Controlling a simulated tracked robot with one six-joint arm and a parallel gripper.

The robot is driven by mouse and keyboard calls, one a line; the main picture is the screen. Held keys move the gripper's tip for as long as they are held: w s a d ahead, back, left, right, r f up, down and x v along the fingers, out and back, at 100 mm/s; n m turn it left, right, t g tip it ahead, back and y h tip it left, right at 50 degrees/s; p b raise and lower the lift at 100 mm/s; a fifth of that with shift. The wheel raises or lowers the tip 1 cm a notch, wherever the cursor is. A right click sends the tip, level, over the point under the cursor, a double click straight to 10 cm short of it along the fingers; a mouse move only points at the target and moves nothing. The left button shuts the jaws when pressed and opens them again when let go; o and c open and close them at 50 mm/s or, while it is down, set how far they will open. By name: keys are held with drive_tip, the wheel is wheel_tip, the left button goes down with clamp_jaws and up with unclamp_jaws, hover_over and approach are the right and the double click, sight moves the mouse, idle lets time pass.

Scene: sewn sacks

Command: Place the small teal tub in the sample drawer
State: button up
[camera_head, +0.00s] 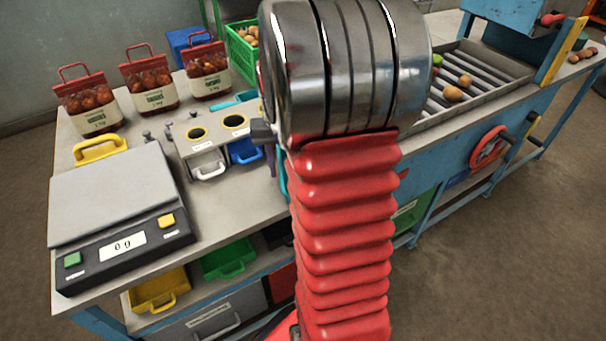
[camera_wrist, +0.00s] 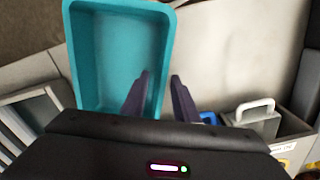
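The small teal tub (camera_wrist: 113,55) fills the upper left of the wrist view, seen into from above, and looks empty. My gripper (camera_wrist: 160,76) is at its right wall, with one dark finger over the inside and the other just outside. The fingers stand apart, with visible gaps beside the wall. In the head view my arm hides most of the gripper and tub; a teal sliver (camera_head: 283,182) shows beside the arm. I cannot read which is the sample drawer.
A scale (camera_head: 120,205) reading 0 stands at left, with several labelled sacks (camera_head: 150,85) behind it. Yellow (camera_head: 158,290) and green (camera_head: 228,257) bins and a large grey drawer (camera_head: 215,315) sit below the bench top. A roller tray (camera_head: 480,80) is at right.

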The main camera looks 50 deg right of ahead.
drive_tip(key=shift+f, duration=0.2)
drive_tip(key=shift+c, duration=0.7)
clamp_jaws()
